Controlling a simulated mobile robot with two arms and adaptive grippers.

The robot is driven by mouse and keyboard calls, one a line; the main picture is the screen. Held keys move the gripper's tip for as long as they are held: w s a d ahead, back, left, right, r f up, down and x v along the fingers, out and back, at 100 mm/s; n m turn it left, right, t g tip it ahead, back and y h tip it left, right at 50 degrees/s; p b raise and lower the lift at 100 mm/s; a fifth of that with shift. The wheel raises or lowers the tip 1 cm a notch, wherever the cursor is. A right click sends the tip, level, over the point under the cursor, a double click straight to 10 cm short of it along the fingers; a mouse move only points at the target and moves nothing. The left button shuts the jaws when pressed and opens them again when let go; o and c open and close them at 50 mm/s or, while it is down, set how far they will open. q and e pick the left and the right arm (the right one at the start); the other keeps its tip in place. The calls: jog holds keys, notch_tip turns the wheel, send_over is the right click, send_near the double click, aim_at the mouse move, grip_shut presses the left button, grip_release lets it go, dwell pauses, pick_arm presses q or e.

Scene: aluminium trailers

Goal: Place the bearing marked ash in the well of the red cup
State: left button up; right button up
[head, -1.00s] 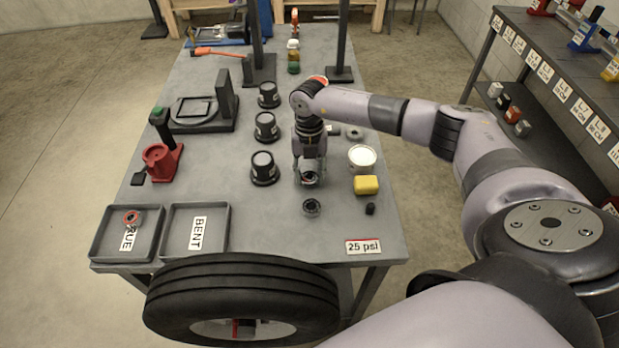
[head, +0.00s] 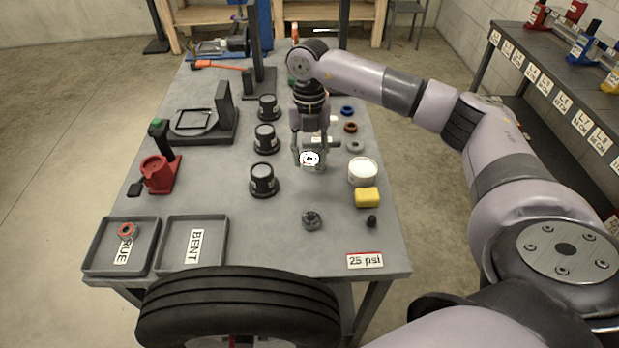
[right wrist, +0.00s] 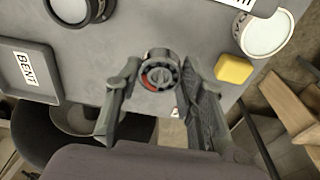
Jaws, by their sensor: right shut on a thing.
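My right gripper (head: 309,158) is shut on a bearing (head: 310,160) and holds it above the middle of the table. In the right wrist view the bearing (right wrist: 160,74) sits between the two fingers; it has a dark, notched face with a red segment. I cannot read its marking. The red cup (head: 156,172) stands on its red base at the left of the table, well apart from the gripper, with its open well facing up. My left gripper is not in view.
Several black cups (head: 264,180) stand in a column between gripper and red cup. Two trays, TRUE (head: 88,258) and BENT (head: 166,258), lie front left; a red-ringed bearing (head: 126,231) is in TRUE. A white can (head: 362,172) and yellow block (head: 367,198) are at right.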

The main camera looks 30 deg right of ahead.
aim_at(309, 158)
notch_tip(309, 158, up, 9)
jog(key=b, duration=0.1)
